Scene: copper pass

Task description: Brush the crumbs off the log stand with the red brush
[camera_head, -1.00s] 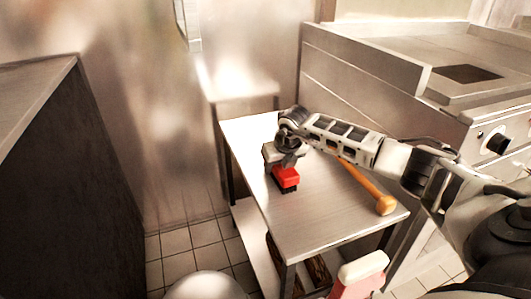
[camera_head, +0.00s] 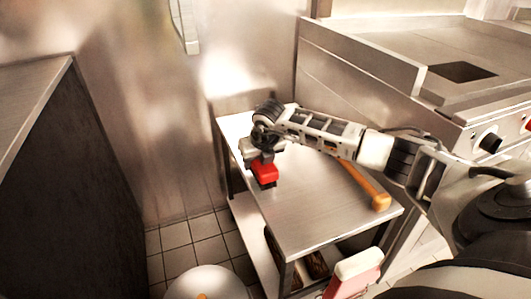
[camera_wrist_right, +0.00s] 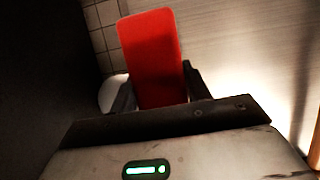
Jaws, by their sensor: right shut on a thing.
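The red brush (camera_head: 264,172) with dark bristles is at the left edge of the log stand's metal top (camera_head: 310,205). My right gripper (camera_head: 262,156) is shut on it from above, bristles facing down. Whether the bristles touch the top is hard to tell. In the right wrist view the brush's red back (camera_wrist_right: 152,60) lies between the two fingers. Dark logs (camera_head: 318,265) lie on the stand's lower shelf. I cannot make out any crumbs on the top. My left gripper is out of view.
A wooden-handled tool (camera_head: 372,192) lies on the stand's right side, partly behind my right arm. A cooking range (camera_head: 400,85) stands behind and right. A pale round thing (camera_head: 205,282) is below the stand's left side. A pink and white object (camera_head: 355,272) is in front.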

